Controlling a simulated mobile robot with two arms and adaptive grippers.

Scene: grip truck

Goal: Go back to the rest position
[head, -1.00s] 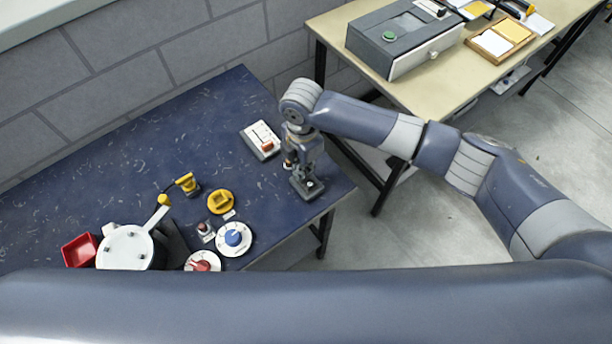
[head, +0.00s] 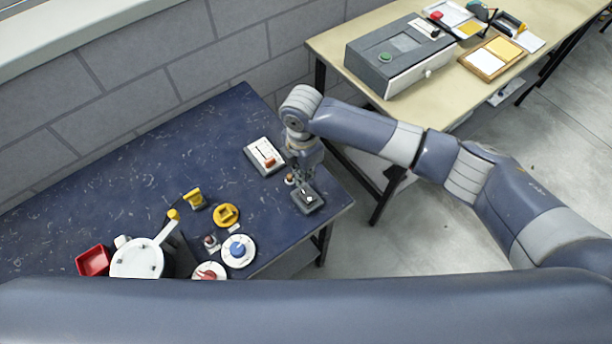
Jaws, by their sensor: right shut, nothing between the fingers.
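My right gripper (head: 305,173) points down over the right end of the blue table (head: 110,200). It is shut with nothing between its fingers. It is just behind and above a small dark grey box with a light-coloured part on top (head: 308,199); whether it touches the box I cannot tell. My right arm reaches in from the right side. My left gripper is not in view.
A white box with a red switch (head: 264,156) is left of the gripper. Yellow, blue and red knobs, a white round drum (head: 137,259) and a red bin (head: 92,261) fill the front left. A beige table (head: 335,42) with a grey box (head: 398,58) stands behind right.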

